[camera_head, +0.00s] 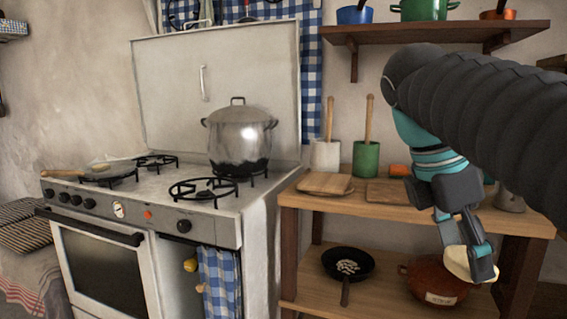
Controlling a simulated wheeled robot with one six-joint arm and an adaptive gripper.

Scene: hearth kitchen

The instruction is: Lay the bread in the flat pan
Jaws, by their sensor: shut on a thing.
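My gripper (476,268) is at the right, in front of the wooden shelf unit, pointing down. It is shut on a pale, cream-coloured piece that looks like the bread (456,262); the fingers hide part of it. A shallow flat pan (122,172) with a wooden handle sits on the front left burner of the stove, far to the left of my gripper. A small pale patch shows at its far side, too small to make out. A black pan (364,262) with pale marks or bits in its middle rests on the lower shelf.
A large steel pot (240,137) stands on a back burner. The front right burner (203,190) is bare. Wooden boards (325,183) and utensil crocks (366,158) stand on the unit's top. A reddish-brown pot (425,283) is below, near my gripper.

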